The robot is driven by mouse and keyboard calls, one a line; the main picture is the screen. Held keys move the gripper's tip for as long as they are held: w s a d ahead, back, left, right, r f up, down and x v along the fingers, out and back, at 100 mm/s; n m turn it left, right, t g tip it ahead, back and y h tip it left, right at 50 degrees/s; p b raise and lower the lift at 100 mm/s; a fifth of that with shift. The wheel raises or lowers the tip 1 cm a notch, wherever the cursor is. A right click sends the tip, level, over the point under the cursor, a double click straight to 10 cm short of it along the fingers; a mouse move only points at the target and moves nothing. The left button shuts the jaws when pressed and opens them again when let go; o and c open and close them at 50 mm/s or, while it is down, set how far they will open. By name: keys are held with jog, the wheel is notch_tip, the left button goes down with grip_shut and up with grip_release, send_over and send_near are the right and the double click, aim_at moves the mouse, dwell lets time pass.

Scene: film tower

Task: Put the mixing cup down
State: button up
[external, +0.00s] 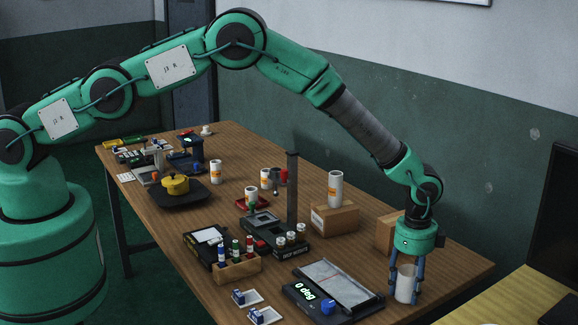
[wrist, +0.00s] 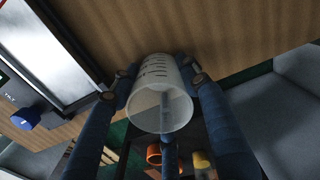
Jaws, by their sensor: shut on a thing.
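The mixing cup is a whitish translucent cup (external: 405,284) near the right end of the wooden table in the external view. My gripper (external: 405,276) points down and is shut around its sides. In the wrist view the cup (wrist: 160,98) shows dark measuring marks, and the blue fingers of my gripper (wrist: 160,85) press on it from both sides. The cup looks upright in the external view. I cannot tell whether its bottom touches the wooden table (external: 440,268).
A scale-like device (external: 322,292) with a bright display and blue knob stands just left of the cup. Cardboard boxes (external: 335,217) stand behind. A wooden rack of bottles (external: 237,266) is further left. A yellow surface (external: 520,300) and dark screen (external: 562,225) are at right.

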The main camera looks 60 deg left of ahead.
jog(key=shift+f, duration=0.15)
jog(key=o, duration=0.9)
notch_tip(320, 180, up, 12)
jog(key=shift+r+p, duration=0.15)
jog(key=shift+p, duration=0.3)
dwell(0.3)
